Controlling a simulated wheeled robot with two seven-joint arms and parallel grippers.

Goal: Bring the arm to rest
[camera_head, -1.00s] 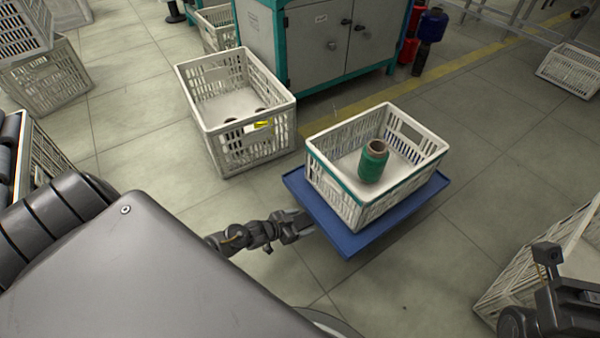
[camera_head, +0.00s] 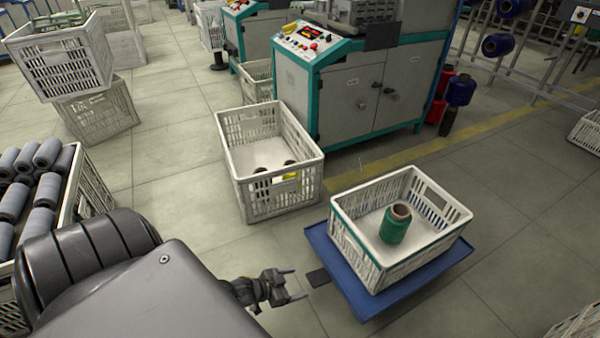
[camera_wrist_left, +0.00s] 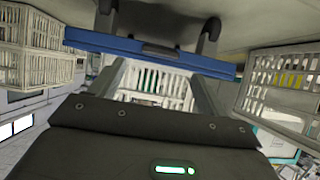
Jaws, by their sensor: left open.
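My left gripper (camera_head: 298,283) is open and empty, left of the blue platform (camera_head: 362,305) and apart from it. On the platform stands a white crate (camera_head: 410,268) with a green bobbin (camera_head: 396,223) upright inside it. In the left wrist view the two fingers (camera_wrist_left: 158,85) are spread with nothing held between them. The blue platform (camera_wrist_left: 150,45) crosses that view beyond them. My right gripper is not in view.
A white crate (camera_head: 285,205) with a few bobbins stands on the floor behind my gripper. A grey-teal machine cabinet (camera_head: 365,98) stands beyond it. A crate of grey bobbins (camera_head: 83,190) is at the left. Bare floor (camera_head: 180,205) lies between.

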